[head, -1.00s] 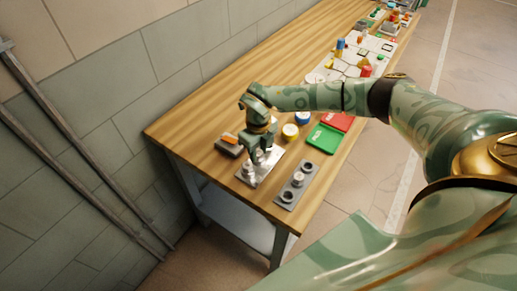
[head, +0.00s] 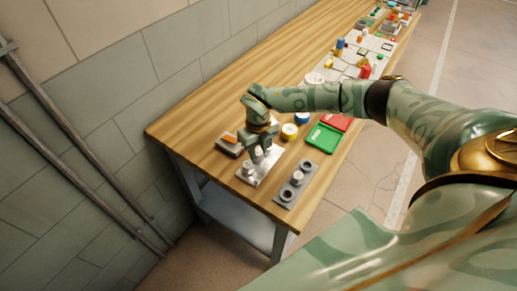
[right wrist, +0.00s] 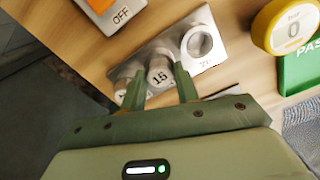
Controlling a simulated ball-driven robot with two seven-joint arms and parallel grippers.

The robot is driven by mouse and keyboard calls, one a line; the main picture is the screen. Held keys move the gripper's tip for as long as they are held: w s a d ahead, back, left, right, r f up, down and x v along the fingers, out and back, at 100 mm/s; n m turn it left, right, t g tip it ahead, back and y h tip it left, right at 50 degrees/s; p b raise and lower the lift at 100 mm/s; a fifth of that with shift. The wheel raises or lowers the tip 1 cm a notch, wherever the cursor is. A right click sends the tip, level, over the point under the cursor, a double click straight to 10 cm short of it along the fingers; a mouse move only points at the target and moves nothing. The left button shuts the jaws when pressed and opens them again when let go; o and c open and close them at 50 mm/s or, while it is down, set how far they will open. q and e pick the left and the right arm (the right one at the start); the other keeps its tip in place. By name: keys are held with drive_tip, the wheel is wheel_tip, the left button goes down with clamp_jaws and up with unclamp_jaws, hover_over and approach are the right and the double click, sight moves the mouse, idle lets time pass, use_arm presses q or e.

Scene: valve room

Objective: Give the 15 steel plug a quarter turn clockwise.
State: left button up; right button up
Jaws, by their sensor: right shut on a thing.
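The steel plug marked 15 (right wrist: 160,72) stands in the middle of a silver plate (right wrist: 183,32) in the right wrist view. My right gripper (right wrist: 161,86) is shut on this plug, one finger on each side, and its 15 mark faces the camera. One steel plug (right wrist: 122,84) sits to its left, partly hidden by a finger. My left gripper is not in view.
A grey block with an orange part (head: 229,145), marked OFF, lies left of the plate. A grey plate with round sockets (head: 295,186) lies right of it. The table's front edge is close.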

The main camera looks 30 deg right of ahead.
drive_tip(key=shift+s+f, duration=0.1)
drive_tip(key=shift+s, duration=0.05)
drive_tip(key=shift+m+p, duration=0.4)
drive_tip(key=shift+m, duration=0.1)
drive_tip(key=shift+m+p, duration=0.4)
drive_tip(key=shift+m, duration=0.6)
drive_tip(key=shift+f, duration=0.1)
drive_tip(key=shift+m+p, duration=0.6)
drive_tip(key=shift+m, duration=0.3)
drive_tip(key=shift+d+m, duration=0.1)
drive_tip(key=shift+m, duration=0.5)
drive_tip(key=shift+p, duration=0.35)
